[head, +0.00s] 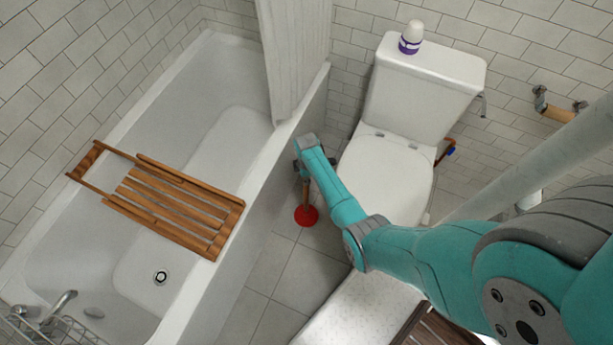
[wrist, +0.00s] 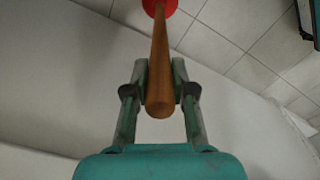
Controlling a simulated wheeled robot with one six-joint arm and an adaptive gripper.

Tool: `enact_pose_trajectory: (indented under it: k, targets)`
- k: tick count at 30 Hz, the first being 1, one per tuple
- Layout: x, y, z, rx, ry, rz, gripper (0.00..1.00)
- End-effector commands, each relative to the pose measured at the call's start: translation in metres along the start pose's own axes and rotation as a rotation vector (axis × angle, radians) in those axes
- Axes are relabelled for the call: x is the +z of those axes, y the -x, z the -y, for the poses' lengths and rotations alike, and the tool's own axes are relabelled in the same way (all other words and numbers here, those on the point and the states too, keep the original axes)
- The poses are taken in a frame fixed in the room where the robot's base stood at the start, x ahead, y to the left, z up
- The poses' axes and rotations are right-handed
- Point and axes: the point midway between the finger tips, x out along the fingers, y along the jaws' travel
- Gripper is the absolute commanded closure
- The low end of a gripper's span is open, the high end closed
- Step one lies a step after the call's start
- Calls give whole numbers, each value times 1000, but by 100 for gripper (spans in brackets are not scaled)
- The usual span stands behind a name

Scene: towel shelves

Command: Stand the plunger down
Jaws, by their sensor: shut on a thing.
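The plunger (head: 306,216) has a red rubber cup and a wooden handle. In the head view it hangs or stands cup down in the gap between the bathtub and the toilet. My gripper (head: 301,169) is above the cup, at the handle. In the wrist view my gripper (wrist: 160,78) is shut on the handle of the plunger (wrist: 160,50), near its free end, with the red cup at the far end, partly cut off by the top edge. The handle looks close to upright. I cannot tell whether the cup touches the floor.
The bathtub (head: 262,170) with a wooden rack (head: 165,200) lies left of the plunger. The toilet (head: 385,172), with a white and purple bottle (head: 411,37) on its tank, stands close on the right. Bare tiled floor (head: 272,265) shows in front of the plunger.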

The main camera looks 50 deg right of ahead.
Motion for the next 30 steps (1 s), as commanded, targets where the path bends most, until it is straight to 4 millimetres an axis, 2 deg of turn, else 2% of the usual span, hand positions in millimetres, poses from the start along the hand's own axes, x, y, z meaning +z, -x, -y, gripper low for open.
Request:
enact_pose_trajectory:
  k: [10, 11, 14, 15, 25, 30]
  targets:
    - [0, -1, -1, 2, 0, -1, 100]
    - [0, -1, -1, 2, 0, -1, 73]
    - [0, -1, -1, 2, 0, -1, 48]
    - [0, -1, -1, 2, 0, -1, 46]
    - [0, 0, 0, 1, 0, 0, 46]
    - [0, 15, -1, 3, 0, -1, 46]
